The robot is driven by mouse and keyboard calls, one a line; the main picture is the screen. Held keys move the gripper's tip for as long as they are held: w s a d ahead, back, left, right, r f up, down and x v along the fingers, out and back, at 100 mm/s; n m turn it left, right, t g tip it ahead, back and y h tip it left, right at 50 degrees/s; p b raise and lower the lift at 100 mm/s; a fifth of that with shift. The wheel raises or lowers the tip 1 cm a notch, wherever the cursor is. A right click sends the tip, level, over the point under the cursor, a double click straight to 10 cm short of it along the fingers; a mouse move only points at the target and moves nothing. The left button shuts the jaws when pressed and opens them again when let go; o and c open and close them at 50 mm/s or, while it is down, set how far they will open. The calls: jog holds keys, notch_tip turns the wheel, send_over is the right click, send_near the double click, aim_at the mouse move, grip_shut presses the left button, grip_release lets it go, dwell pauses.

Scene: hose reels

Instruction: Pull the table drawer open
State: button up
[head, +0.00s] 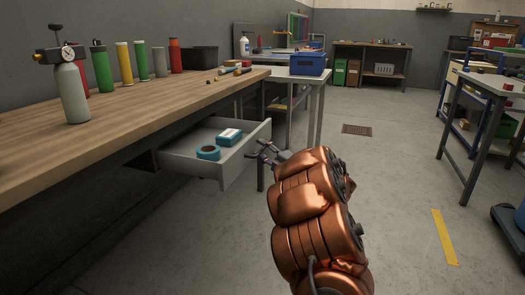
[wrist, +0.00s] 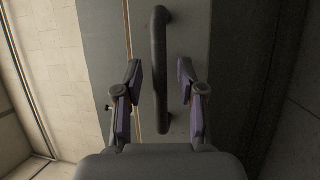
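The table drawer (head: 207,172) is light grey and stands pulled out from under the wooden workbench (head: 150,98). A blue roll (head: 208,153) and a blue-and-white box (head: 229,137) lie inside it. My gripper (head: 263,150) is at the drawer's front face in the head view. In the wrist view, a dark bar handle (wrist: 160,50) runs upright across the drawer front. My gripper's fingers (wrist: 159,82) stand apart on either side of the handle, with a visible gap on each side. The handle is hard to make out in the head view.
A gas bottle with a gauge (head: 72,92), a green bottle (head: 102,68) and a dark bin (head: 200,59) stand on the workbench. A blue box (head: 308,64) sits on a table behind the drawer. The grey floor (head: 395,195) to the right is mostly clear.

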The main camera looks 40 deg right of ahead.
jog(key=s+f, duration=0.2)
jog(key=s, duration=0.9)
jog(key=shift+s+d, duration=0.35)
jog(key=w+d+r+m+g+h+p, duration=0.1)
jog(key=w+r+m+g+h+p, duration=0.1)
jog(key=w+r+m+h+p, duration=0.25)
jog(key=w+d+r+m+g+h+p, duration=0.1)
jog(key=r+h+p, duration=0.2)
jog(key=r+p, duration=0.35)
jog(key=s+a+r+m+g+h+p, duration=0.25)
jog(key=r+m+g+p, duration=0.35)
jog(key=r, duration=0.5)
jog(key=s+a+r+m+g+y+p, duration=0.2)
jog(key=s+a+g+y+p, duration=0.1)
jog(key=s+a+p, duration=0.4)
jog(key=s+a+r+m+g+y+p, duration=0.2)
jog(key=s+a+g+p, duration=0.3)
jog(key=s+a, duration=0.8)
jog(key=s+a+r+m+g+y+p, duration=0.2)
jog(key=s+a+p, duration=0.8)
jog(key=a, duration=1.1)
jog(key=r+g+y+p, duration=0.1)
jog(key=r+g+y, duration=0.1)
jog(key=shift+a+g, duration=0.35)
jog(key=shift+g, duration=0.05)
